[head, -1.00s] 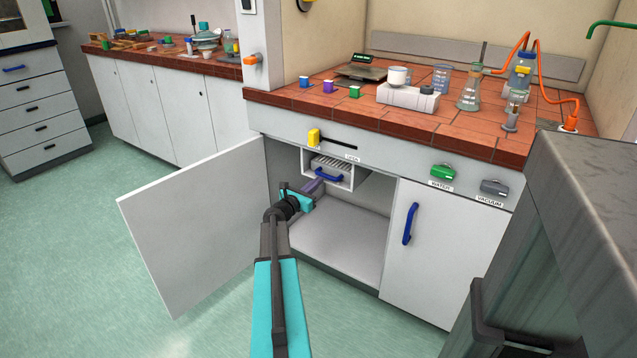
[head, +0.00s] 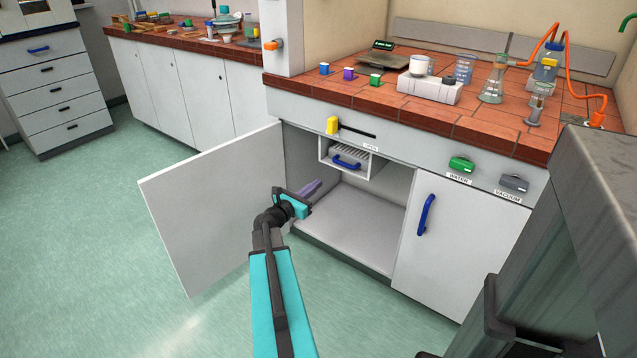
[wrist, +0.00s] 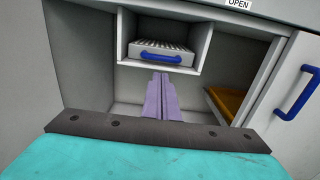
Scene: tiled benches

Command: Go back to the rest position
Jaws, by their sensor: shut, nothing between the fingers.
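My gripper (head: 312,188) is at the mouth of the open cupboard (head: 350,222), under the bench. Its purple fingers are closed together with nothing between them. In the wrist view the gripper (wrist: 161,78) points into the cupboard, below the small white drawer box. My teal and black arm reaches up from the bottom of the head view to it.
The open cupboard door (head: 205,205) stands just left of my arm. A drawer with a blue handle (head: 347,162) hangs inside the cupboard. The wrist view shows an orange-brown tray (wrist: 228,103) inside right. Glassware (head: 492,82) stands on the tiled bench. Open floor (head: 110,240) lies left.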

